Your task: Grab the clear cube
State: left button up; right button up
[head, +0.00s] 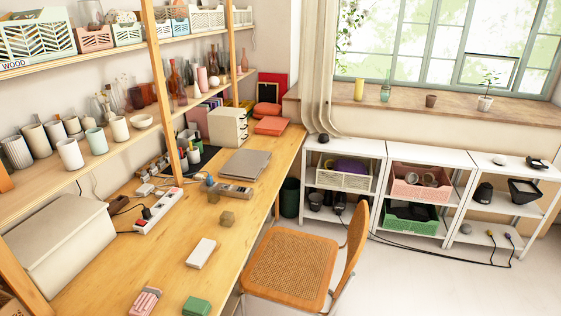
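A small cube (227,218) sits on the wooden desk (175,262). It takes on a brownish tone like the wood, so it may be see-through, but I cannot tell for sure. A second, slightly smaller brownish block (213,196) sits just behind it and to the left, apart from it. No other clear cube stands out in the head view. Neither of my grippers is in view.
Nearby on the desk are a white block (200,253), a green block (196,306), a pink striped block (146,301), power strips (158,211) and a grey folder (245,163). A cane chair (290,262) stands against the desk's right edge. Shelf posts (158,90) rise behind.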

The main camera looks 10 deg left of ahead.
aim_at(227, 219)
jog(key=u, duration=0.7)
jog(key=i+l+u, duration=0.15)
jog(key=u, duration=0.25)
jog(key=i+l+u, duration=0.2)
jog(key=u, duration=0.2)
jog(key=i+l+u, duration=0.15)
jog(key=u, duration=0.25)
jog(key=i+l+u, duration=0.1)
jog(key=l, duration=0.25)
jog(key=i+l, duration=0.15)
jog(key=l, duration=0.25)
jog(key=i+l+u, duration=0.15)
jog(key=l, duration=0.6)
jog(key=i+u, duration=0.05)
